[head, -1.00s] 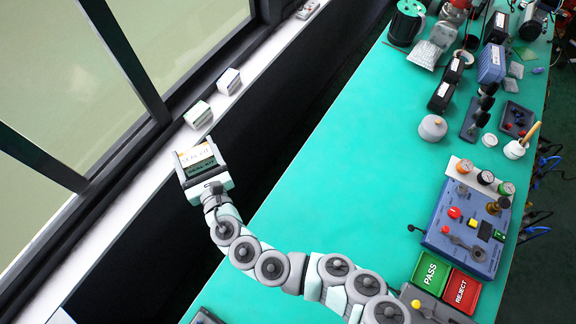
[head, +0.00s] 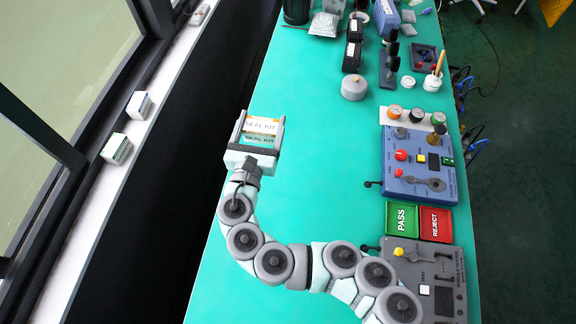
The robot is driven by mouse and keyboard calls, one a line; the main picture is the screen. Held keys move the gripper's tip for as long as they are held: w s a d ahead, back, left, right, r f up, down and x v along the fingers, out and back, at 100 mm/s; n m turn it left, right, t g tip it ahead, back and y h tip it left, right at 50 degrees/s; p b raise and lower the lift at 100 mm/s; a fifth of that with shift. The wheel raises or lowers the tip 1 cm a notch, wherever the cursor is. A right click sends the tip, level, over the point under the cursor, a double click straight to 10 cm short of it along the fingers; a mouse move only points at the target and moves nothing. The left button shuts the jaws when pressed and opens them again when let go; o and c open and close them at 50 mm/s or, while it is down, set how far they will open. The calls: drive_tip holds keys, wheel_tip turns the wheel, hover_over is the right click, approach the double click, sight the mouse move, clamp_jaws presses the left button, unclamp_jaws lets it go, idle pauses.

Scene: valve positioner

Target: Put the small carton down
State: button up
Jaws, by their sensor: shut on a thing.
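The small carton (head: 262,127), labelled "SEAL KIT", is between the fingers of my gripper (head: 263,132). My gripper is shut on it. The carton has a white and orange label on top and a dark green side. My gripper and the carton are over the left part of the green bench top (head: 310,195). I cannot tell how high the carton is above the bench.
Two small white boxes (head: 139,105) (head: 117,149) stand on the window sill at left. A blue tester (head: 418,168), green PASS tray (head: 401,217), red REJECT tray (head: 435,224) and grey tester (head: 435,285) line the right side. A grey round pot (head: 354,88) stands farther back. The middle bench is clear.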

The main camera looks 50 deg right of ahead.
wheel_tip(320, 180, down, 19)
drive_tip(key=b, duration=0.6)
drive_tip(key=shift+f, duration=0.2)
drive_tip(key=shift+f+b, duration=0.15)
drive_tip(key=shift+b, duration=0.2)
drive_tip(key=o, duration=1.5)
drive_tip(key=shift+f, duration=0.1)
drive_tip(key=shift+r, duration=0.35)
drive_tip(key=p+v, duration=0.1)
drive_tip(key=v, duration=0.9)
drive_tip(key=shift+s+a+f, duration=0.15)
drive_tip(key=shift+a, duration=0.25)
drive_tip(key=shift+s+a, duration=0.4)
drive_tip(key=shift+a, duration=0.1)
